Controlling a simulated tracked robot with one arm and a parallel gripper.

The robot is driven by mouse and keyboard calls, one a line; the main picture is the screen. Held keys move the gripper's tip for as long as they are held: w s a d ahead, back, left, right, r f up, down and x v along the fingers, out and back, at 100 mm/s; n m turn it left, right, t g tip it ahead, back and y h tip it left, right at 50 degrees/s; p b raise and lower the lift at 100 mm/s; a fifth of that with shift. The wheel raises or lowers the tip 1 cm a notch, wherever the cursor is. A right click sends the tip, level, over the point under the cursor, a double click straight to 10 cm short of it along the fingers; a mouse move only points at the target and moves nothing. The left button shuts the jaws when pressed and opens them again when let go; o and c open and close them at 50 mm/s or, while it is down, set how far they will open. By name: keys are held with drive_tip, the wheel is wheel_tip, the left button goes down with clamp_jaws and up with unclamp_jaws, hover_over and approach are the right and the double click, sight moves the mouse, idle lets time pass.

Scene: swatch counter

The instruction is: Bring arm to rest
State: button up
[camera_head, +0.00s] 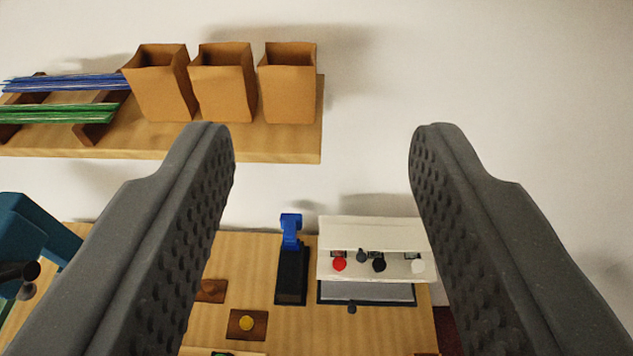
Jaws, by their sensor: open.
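My gripper (321,135) is open, its two dark grey textured fingers wide apart on the left and right of the view. Nothing is between the fingertips. The fingers hang in front of a pale wall, with the wooden counter (255,250) below and beyond them. The left finger overlaps part of the wooden shelf (240,150), and both fingers hide parts of the counter.
Three brown open boxes (224,85) stand on the shelf beside blue (70,82) and green rods (55,114).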

wheel_tip(320, 180, down, 5)
drive_tip(key=b, duration=0.5)
idle(0.8)
